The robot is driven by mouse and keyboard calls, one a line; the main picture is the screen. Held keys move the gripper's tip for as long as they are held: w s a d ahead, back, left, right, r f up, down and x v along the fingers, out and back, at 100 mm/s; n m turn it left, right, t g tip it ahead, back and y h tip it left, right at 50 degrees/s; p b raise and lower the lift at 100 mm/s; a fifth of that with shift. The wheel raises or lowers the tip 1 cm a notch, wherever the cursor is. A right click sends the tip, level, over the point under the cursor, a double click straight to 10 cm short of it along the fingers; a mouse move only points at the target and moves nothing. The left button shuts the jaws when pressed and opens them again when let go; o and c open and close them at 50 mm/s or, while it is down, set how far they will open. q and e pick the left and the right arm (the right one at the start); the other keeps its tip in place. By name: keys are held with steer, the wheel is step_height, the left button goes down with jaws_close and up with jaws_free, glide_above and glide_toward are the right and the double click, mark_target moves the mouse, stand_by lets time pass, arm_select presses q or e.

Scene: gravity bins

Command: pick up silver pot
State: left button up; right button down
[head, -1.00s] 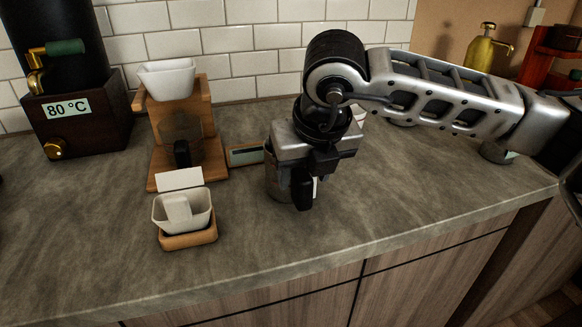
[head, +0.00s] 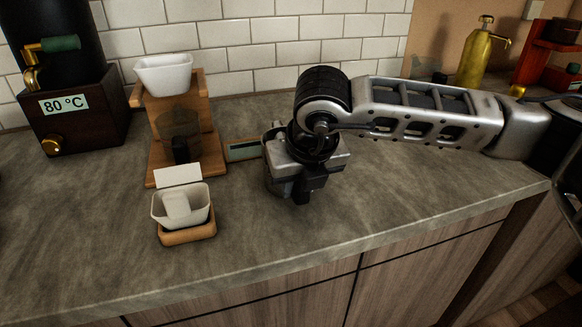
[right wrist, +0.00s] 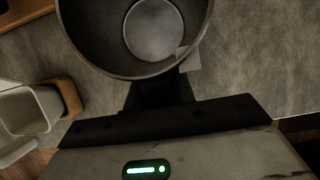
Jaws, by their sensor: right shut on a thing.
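The silver pot (right wrist: 95,40) is a round metal vessel, seen from above into its empty-looking inside at the top of the right wrist view. In the head view it is mostly hidden behind my right gripper (head: 303,192), with only a sliver of its side (head: 268,160) showing on the left. My right gripper is shut on the pot; its dark fingers (right wrist: 160,90) meet the pot's near side in the right wrist view. I cannot tell whether the pot's base touches the counter. My left gripper is not in view.
A wooden dripper stand (head: 205,125) with a white dripper (head: 164,74) is left of the pot. A small scale display (head: 243,150) lies between them. A white cup (head: 166,212) sits on a wooden base in front. A gold bottle (head: 474,62) stands back right. The front-right counter is clear.

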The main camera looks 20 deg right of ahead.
steer(key=shift+r, duration=0.1)
steer(key=shift+w+r, duration=0.1)
steer(key=shift+r, duration=0.3)
step_height(320, 180, up, 3)
steer(key=shift+a+f+b, duration=0.15)
steer(key=shift+f+b, duration=0.05)
steer(key=shift+b, duration=0.25)
steer(key=s+a+r+b, duration=0.1)
steer(key=s+a+r, duration=0.6)
steer(key=s, duration=0.5)
step_height(320, 180, up, 2)
steer(key=shift+r+b, duration=0.25)
steer(key=shift+b, duration=0.05)
steer(key=shift+a, duration=0.1)
